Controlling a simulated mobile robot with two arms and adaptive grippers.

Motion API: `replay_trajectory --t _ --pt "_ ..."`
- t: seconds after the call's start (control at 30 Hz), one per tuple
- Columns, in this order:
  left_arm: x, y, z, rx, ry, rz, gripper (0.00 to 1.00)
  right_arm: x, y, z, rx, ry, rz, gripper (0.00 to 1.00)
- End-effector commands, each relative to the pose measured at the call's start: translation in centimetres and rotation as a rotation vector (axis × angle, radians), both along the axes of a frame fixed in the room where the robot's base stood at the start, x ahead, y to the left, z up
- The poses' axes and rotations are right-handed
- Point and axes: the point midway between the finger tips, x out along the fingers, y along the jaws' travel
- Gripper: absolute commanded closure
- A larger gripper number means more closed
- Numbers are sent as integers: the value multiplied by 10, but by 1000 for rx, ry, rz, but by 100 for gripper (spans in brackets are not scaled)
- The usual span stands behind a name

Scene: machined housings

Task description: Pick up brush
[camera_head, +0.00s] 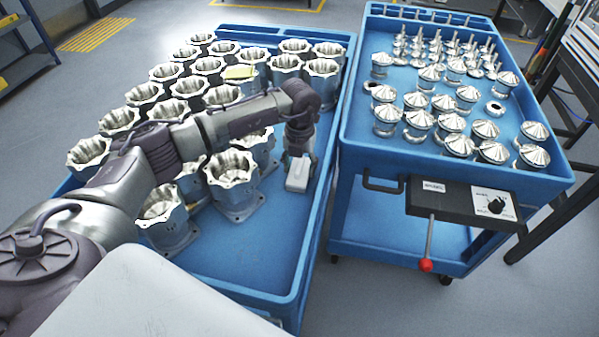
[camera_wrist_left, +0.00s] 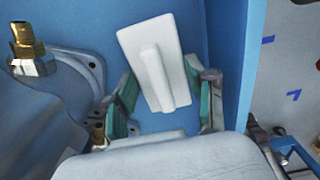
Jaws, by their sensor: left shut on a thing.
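The brush (camera_wrist_left: 155,60) is a white rectangular block with a raised ridge as its handle. In the left wrist view it lies between the teal-padded fingers of my left gripper (camera_wrist_left: 163,98), which is shut on it, and it sits slightly tilted in the picture. In the head view my left gripper (camera_head: 297,178) points down over the right part of the left blue cart (camera_head: 262,268), beside the metal housings. My right gripper is not in view.
Several machined housings (camera_head: 231,168) crowd the left cart. The right blue cart (camera_head: 365,150) holds several shiny conical parts (camera_head: 483,129). A control box with a red-knobbed lever (camera_head: 426,264) juts from its front. The left cart's front right is bare.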

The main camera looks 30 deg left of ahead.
Motion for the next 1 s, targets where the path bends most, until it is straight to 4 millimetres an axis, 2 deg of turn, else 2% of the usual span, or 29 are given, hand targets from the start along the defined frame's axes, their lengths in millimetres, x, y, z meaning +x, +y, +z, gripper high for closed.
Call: replay_trajectory --t 0.27,0.37,0.7,0.83,1.0 --pt "1 0 5 0 -2 0 81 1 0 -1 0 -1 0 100" --pt "1 0 18 -2 -6 -1 81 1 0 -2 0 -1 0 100" --pt "1 0 83 0 -4 0 81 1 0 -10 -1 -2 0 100" --pt "1 0 96 0 -2 0 81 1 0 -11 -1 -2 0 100" --pt "0 0 101 -1 0 0 81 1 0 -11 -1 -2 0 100"
